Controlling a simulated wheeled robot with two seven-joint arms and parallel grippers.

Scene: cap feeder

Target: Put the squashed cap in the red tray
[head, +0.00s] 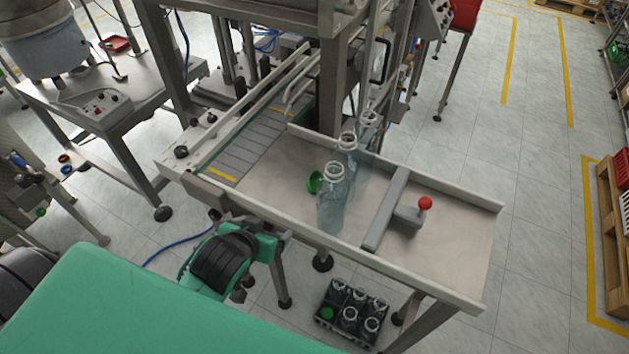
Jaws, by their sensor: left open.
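A green cap (315,182) is on the metal table beside the clear bottles, seemingly tilted; its shape is too small to tell if it is squashed. A small red tray (117,44) lies on the feeder bench at the upper left, far from the cap. My left gripper (283,238) is open at the table's front edge, below and left of the cap and apart from it. Its fingers are small and partly hidden by the wrist. My right gripper is not in view.
Several clear bottles (331,205) stand near the cap. A grey stop bar (386,210) with a red-knobbed lever (424,203) crosses the table (455,240). A conveyor (255,140) joins from the upper left. A dark bottle crate (350,310) stands on the floor.

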